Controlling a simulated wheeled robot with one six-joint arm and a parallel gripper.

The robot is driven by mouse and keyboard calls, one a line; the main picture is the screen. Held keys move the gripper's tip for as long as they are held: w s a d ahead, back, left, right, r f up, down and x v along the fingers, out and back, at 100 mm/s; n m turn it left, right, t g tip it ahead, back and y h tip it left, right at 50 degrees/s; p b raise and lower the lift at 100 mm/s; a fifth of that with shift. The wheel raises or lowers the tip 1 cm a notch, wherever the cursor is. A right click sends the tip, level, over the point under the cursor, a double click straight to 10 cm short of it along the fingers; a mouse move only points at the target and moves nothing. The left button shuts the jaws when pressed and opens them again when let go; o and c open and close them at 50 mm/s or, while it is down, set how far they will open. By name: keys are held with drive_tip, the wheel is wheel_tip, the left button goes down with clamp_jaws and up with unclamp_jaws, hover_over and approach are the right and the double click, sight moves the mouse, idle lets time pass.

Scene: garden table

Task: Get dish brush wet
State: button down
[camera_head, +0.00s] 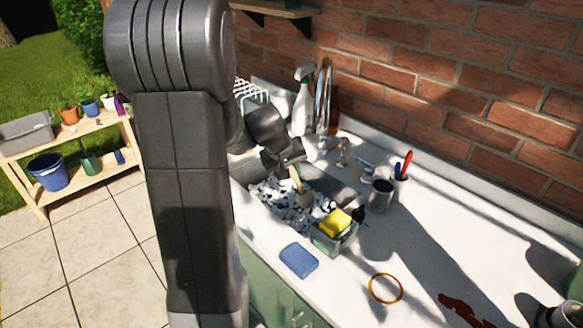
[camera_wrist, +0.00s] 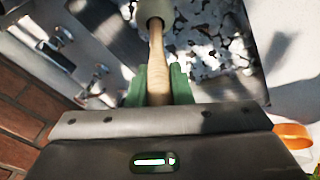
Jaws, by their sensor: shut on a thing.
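The dish brush (camera_head: 304,197) has a pale wooden handle and a grey-beige head. My gripper (camera_head: 288,162) is shut on its handle and holds it over the sink, head pointing down. In the wrist view the handle of the brush (camera_wrist: 157,55) runs up from between the green fingers of my gripper (camera_wrist: 158,88), and the head is cut off at the top edge. The sink basin (camera_head: 262,177) is filled with a black-and-white speckled surface; I cannot tell whether the head touches it. The metal tap (camera_head: 342,152) stands behind the sink.
A green caddy (camera_head: 328,243) with a yellow sponge (camera_head: 336,222) stands at the sink's front right. A blue sponge (camera_head: 299,260), an orange ring (camera_head: 386,288) and a dark metal cup (camera_head: 381,196) are on the white counter. A spray bottle (camera_head: 302,105) stands by the brick wall.

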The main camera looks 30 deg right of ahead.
wheel_tip(320, 180, down, 9)
drive_tip(key=b, duration=0.8)
drive_tip(key=shift+f, duration=0.2)
drive_tip(key=shift+r, duration=0.15)
idle(0.4)
wheel_tip(320, 180, up, 15)
drive_tip(key=p, duration=1.1)
drive_tip(key=shift+f, duration=0.2)
drive_tip(key=shift+r, duration=0.2)
